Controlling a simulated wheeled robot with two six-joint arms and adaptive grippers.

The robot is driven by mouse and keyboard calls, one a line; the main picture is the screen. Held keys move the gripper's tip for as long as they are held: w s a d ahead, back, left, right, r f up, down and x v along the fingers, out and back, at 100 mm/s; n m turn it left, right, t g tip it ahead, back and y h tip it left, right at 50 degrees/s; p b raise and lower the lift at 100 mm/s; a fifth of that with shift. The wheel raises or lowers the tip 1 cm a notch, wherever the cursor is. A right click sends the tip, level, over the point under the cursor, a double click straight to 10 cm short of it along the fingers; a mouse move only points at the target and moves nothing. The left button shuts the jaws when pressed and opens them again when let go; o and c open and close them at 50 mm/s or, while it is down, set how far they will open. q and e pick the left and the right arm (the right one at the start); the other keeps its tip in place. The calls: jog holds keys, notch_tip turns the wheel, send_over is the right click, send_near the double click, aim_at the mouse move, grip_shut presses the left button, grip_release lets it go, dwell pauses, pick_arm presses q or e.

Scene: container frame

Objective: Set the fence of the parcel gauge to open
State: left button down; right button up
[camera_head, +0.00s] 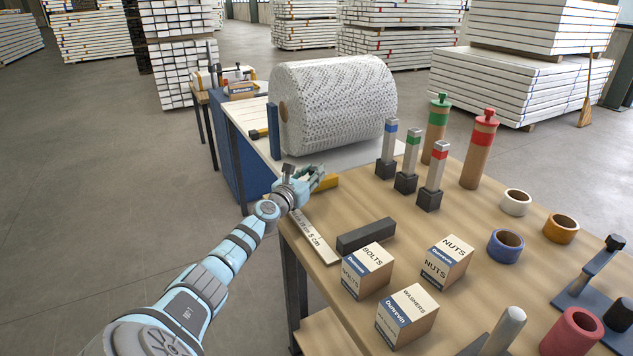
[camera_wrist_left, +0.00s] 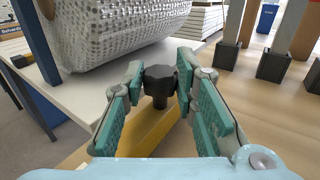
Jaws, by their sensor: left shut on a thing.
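My left gripper (camera_head: 318,180) is at the far left edge of the wooden table, over the parcel gauge. In the left wrist view its teal fingers (camera_wrist_left: 160,88) are closed on a black knob (camera_wrist_left: 160,76), with the tips on either side of it. The knob stands on a yellow bar (camera_wrist_left: 150,135), which looks like the gauge's fence; a bit of the yellow bar (camera_head: 327,182) shows behind the gripper in the head view. A pale ruler strip marked in cm (camera_head: 318,240) runs along the table's edge below the gripper. The gripper hides the knob in the head view. My right gripper is not in view.
A dark grey block (camera_head: 366,235) and boxes of bolts (camera_head: 368,272), nuts (camera_head: 445,262) and washers (camera_head: 408,315) stand right of the ruler. Upright colour-banded posts (camera_head: 433,185) stand farther back. A large wrapped roll (camera_head: 335,103) lies on the white bench behind.

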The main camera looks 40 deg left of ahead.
pick_arm(q)
jog(key=shift+a+r, duration=0.1)
jog(key=shift+r, duration=0.05)
jog(key=c, duration=1.6)
grip_release()
jog(key=shift+c, duration=0.2)
jog(key=o, duration=0.4)
jog(key=shift+a, duration=0.15)
jog(key=shift+c, duration=0.2)
